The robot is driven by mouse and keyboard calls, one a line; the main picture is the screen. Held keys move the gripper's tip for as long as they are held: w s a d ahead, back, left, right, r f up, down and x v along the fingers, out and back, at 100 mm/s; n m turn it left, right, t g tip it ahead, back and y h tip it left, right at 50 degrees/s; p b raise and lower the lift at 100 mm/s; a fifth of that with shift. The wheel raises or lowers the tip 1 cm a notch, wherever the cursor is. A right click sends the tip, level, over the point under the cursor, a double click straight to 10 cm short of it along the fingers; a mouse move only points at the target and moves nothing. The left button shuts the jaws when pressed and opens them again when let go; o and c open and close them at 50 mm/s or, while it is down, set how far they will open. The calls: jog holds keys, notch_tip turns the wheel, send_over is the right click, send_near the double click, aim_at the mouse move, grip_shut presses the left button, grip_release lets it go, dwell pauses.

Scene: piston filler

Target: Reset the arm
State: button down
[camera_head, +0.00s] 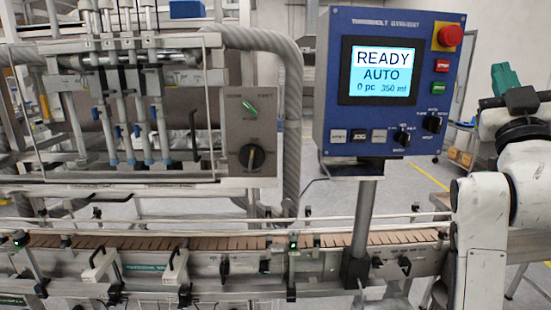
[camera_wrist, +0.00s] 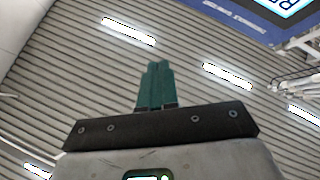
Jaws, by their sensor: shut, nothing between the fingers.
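My gripper (camera_head: 506,79) is at the right edge of the head view, with its green fingers raised to the right of the blue control panel (camera_head: 330,100). In the wrist view my gripper (camera_wrist: 155,68) points up toward the ceiling, its two green fingers together and nothing between them. My white arm rises at the right of the head view, folded at the elbow. The panel screen (camera_head: 378,73) reads READY, AUTO, 0 pc, 350 ml. A corner of the panel (camera_wrist: 235,18) also shows at the top right of the wrist view.
The conveyor (camera_head: 150,242) runs across the front, with metal rails and clamps. Filling nozzles (camera_head: 130,110) stand at the left behind it. A grey box with a green switch and black knob (camera_head: 251,158) is mid-frame. The panel post (camera_head: 363,220) stands close to my arm.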

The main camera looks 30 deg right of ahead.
jog(key=w+a+f+n+g+y, duration=0.15)
jog(key=w+a+f+y, duration=0.25)
jog(key=f, duration=0.9)
jog(key=w+a+f+g+y, duration=0.2)
jog(key=w+a+f+y, duration=0.25)
jog(key=f, duration=0.75)
jog(key=w+a+f+g+y, duration=0.25)
jog(key=f+y, duration=0.25)
jog(key=f, duration=0.8)
jog(key=s+a+f+n+g+y, duration=0.1)
jog(key=s+a+f+g+y, duration=0.1)
jog(key=s+a+f, duration=0.5)
jog(key=s+a+f+n+g+y, duration=0.1)
jog(key=a+f+g+y, duration=0.15)
jog(key=a+f, duration=0.6)
jog(key=s+a+f+n+g, duration=0.1)
jog(key=s+a+f+g, duration=0.1)
jog(key=s+f, duration=0.3)
jog(key=s+a+f+n+g+y, duration=0.1)
jog(key=s+f+g, duration=0.2)
jog(key=s+f, duration=0.2)
jog(key=s, duration=0.3)
jog(key=shift+s+a+f+g+y, duration=0.3)
jog(key=shift+s+a+f+g, duration=0.05)
jog(key=shift+s+f, duration=0.05)
